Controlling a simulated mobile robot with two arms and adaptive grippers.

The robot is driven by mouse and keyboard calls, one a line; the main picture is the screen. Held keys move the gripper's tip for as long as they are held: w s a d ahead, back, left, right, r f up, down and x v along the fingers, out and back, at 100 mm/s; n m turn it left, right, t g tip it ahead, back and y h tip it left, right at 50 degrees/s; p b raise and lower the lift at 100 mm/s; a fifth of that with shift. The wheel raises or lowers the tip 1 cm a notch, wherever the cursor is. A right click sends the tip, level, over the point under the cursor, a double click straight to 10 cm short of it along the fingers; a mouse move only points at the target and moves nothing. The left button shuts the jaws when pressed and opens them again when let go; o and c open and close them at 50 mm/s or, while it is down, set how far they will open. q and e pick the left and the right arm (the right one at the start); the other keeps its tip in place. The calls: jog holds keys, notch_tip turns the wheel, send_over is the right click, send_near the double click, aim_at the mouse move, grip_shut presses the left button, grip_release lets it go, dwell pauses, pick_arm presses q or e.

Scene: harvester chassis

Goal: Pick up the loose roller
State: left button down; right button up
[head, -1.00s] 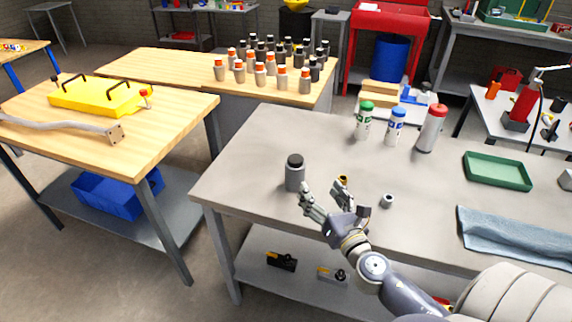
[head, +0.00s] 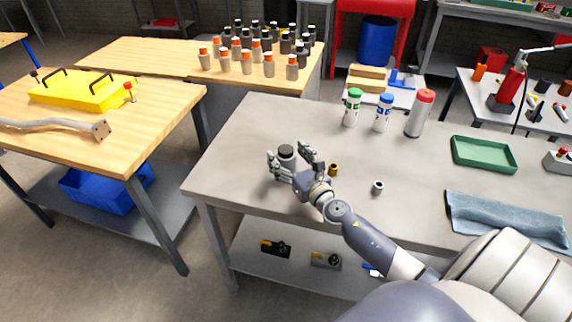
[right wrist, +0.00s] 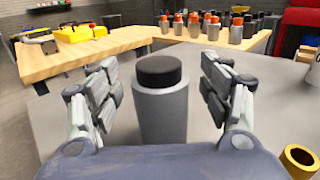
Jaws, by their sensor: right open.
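The loose roller, a grey cylinder with a black cap, stands upright near the left end of the grey table; it shows in the head view (head: 286,154) and in the right wrist view (right wrist: 162,105). My right gripper (head: 292,160) is open around it. In the right wrist view one finger (right wrist: 100,95) is on each side of the roller, with a gap on both sides. The roller's lower part is partly hidden by the gripper in the head view. My left gripper is not in view.
A small brass ring (head: 333,170) and a small grey ring (head: 377,187) lie right of my gripper. Green-capped (head: 352,107), blue-capped (head: 384,112) and red-capped (head: 420,113) containers stand behind. A green tray (head: 484,168) and blue cloth (head: 505,220) lie farther right.

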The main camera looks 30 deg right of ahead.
jog(key=shift+w, duration=0.7)
jog(key=shift+c, duration=0.8)
jog(key=c, duration=1.4)
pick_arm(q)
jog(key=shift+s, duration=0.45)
pick_arm(e)
jog(key=shift+d+r, duration=0.1)
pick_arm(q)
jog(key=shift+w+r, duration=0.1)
pick_arm(e)
jog(key=shift+r, duration=0.1)
